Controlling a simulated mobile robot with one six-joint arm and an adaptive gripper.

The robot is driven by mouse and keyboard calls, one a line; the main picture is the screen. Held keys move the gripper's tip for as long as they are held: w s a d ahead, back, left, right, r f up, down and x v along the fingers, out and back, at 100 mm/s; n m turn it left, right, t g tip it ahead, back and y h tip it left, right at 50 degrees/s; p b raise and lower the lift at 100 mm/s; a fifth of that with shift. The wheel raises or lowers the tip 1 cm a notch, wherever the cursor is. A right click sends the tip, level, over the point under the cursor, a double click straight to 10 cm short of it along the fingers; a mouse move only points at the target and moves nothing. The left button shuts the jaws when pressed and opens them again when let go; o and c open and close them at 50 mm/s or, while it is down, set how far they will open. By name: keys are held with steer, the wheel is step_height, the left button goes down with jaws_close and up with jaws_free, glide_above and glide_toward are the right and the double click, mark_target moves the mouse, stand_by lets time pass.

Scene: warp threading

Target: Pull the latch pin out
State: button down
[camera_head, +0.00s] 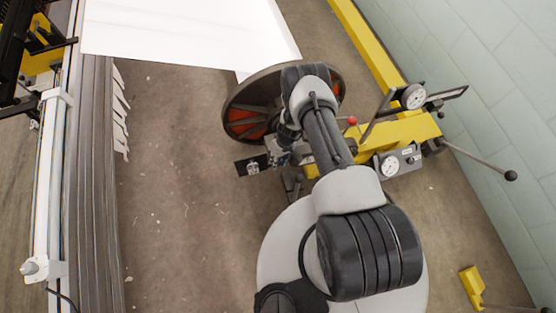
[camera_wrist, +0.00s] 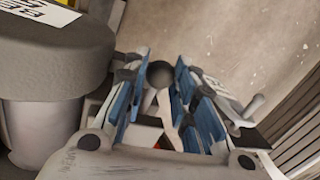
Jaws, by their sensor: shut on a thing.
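In the head view my gripper (camera_head: 281,151) is at the near side of the large dark wheel (camera_head: 245,100) with orange panels. The pin cannot be made out there, as my arm and gripper cover it.
A yellow beam (camera_head: 410,128) carries round gauges (camera_head: 413,96), a red-knobbed lever (camera_head: 352,120) and a long black-knobbed rod (camera_head: 480,162) on the right. A dark plate (camera_head: 242,165) lies beside my gripper. White sheet (camera_head: 190,30) spans the top. The floor (camera_head: 185,200) at left is open.

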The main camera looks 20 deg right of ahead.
steer(key=s+p, duration=0.4)
steer(key=p, duration=0.1)
steer(key=shift+s+p, duration=0.3)
steer(key=shift+s, duration=0.05)
steer(key=shift+a, duration=0.1)
steer(key=c, duration=1.3)
jaws_free()
steer(key=shift+w+r, duration=0.1)
step_height(320, 180, up, 12)
steer(key=d, duration=0.2)
steer(key=shift+w+d+f, duration=0.15)
steer(key=shift+d+f, duration=0.05)
